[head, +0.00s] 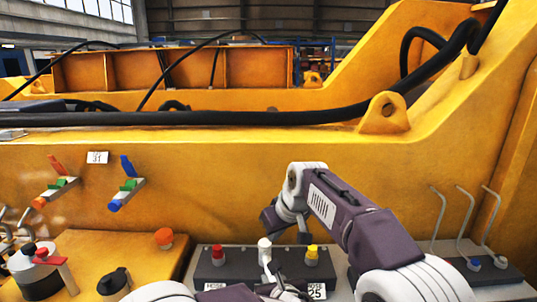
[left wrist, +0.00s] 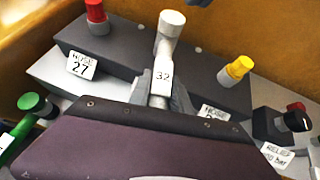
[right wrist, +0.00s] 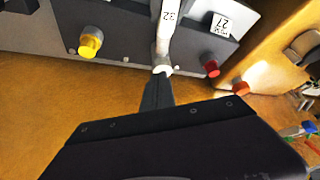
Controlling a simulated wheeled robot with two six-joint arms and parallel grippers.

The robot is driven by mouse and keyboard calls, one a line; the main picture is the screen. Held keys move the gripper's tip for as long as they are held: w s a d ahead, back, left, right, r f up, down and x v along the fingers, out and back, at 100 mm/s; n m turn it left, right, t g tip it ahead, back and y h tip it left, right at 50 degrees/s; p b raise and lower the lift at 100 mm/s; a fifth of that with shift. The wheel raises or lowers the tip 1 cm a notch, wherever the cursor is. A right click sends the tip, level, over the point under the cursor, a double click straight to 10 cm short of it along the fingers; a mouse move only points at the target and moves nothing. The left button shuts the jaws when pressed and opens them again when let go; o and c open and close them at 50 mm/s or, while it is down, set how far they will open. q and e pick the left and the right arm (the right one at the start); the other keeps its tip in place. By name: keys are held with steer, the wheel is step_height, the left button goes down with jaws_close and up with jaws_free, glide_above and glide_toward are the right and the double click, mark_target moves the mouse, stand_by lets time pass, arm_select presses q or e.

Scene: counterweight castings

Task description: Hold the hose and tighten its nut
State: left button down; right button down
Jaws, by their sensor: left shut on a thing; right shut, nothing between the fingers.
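A pale grey bar-like piece labelled 32 (left wrist: 163,76), with a rounded white head, stands between the red and yellow caps in the left wrist view. I cannot tell whether it is a wrench or a fitting. It also shows in the head view (head: 265,253) and right wrist view (right wrist: 164,42). My left gripper (left wrist: 161,98) is shut around its shaft. My right gripper (right wrist: 158,82) is shut and empty, its tips close to the white end; contact is unclear. A thick black hose (head: 230,118) runs along the yellow beam. The nut is not clearly visible.
The dark block (head: 230,262) carries a red cap (head: 217,252) and a yellow cap (head: 312,251), with HOSE 27 and HOSE 25 labels. A yellow casting wall (head: 220,185) rises behind it. Bent metal rods (head: 467,215) stand at right; knobs and an orange button (head: 164,237) at left.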

mark_target(268, 256)
step_height(268, 256, down, 5)
steer(key=shift+r, duration=0.1)
steer(key=shift+w+a, duration=0.1)
stand_by(0.6)
steer(key=shift+w, duration=0.1)
steer(key=shift+a, duration=0.3)
stand_by(0.6)
steer(key=shift+s+d, duration=0.2)
steer(key=shift+s, duration=0.25)
step_height(268, 256, up, 6)
steer(key=shift+f, duration=0.1)
